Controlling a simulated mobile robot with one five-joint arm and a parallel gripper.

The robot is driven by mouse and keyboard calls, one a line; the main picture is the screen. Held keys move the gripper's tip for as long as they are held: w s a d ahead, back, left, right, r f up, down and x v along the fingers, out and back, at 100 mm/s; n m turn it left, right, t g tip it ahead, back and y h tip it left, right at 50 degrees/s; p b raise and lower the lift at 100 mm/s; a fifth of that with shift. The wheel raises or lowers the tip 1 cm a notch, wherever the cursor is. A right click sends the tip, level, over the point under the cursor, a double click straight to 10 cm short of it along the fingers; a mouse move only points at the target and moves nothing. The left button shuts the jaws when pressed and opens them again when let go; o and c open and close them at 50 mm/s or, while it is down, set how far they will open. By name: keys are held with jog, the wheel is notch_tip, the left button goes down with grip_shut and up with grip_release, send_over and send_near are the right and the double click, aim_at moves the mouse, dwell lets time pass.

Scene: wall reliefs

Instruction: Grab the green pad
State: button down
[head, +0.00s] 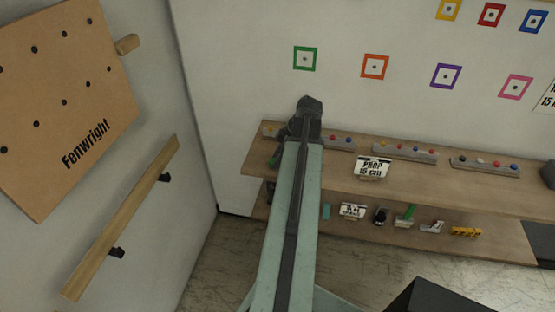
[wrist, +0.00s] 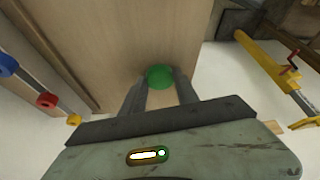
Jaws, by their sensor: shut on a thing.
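The green pad (wrist: 160,76) is a round green piece between the two fingertips in the wrist view. My gripper (wrist: 159,88) is shut on it, with one finger on each side. In the head view a bit of green, which looks like the pad (head: 274,159), shows at the left of my arm, over the left end of the upper wooden shelf (head: 258,150). My gripper (head: 281,143) is mostly hidden there behind my wrist and arm. I cannot tell whether the pad touches the shelf.
The upper shelf bears grey rails (head: 405,153) with coloured knobs and a "PROP 15 cm" sign (head: 373,167). A lower shelf (head: 335,228) holds several small items. Coloured square frames (head: 375,66) hang on the wall. A yellow clamp (wrist: 270,66) shows right in the wrist view.

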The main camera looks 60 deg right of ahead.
aim_at(272, 171)
jog(key=shift+a, duration=0.1)
jog(key=shift+s+a, duration=0.25)
jog(key=shift+a, duration=0.55)
jog(key=shift+s+a, duration=0.2)
jog(key=shift+a, duration=0.6)
jog(key=shift+s, duration=0.1)
jog(key=shift+d, duration=0.1)
jog(key=c, duration=0.8)
grip_release()
jog(key=shift+c, duration=0.2)
jog(key=shift+r, duration=0.1)
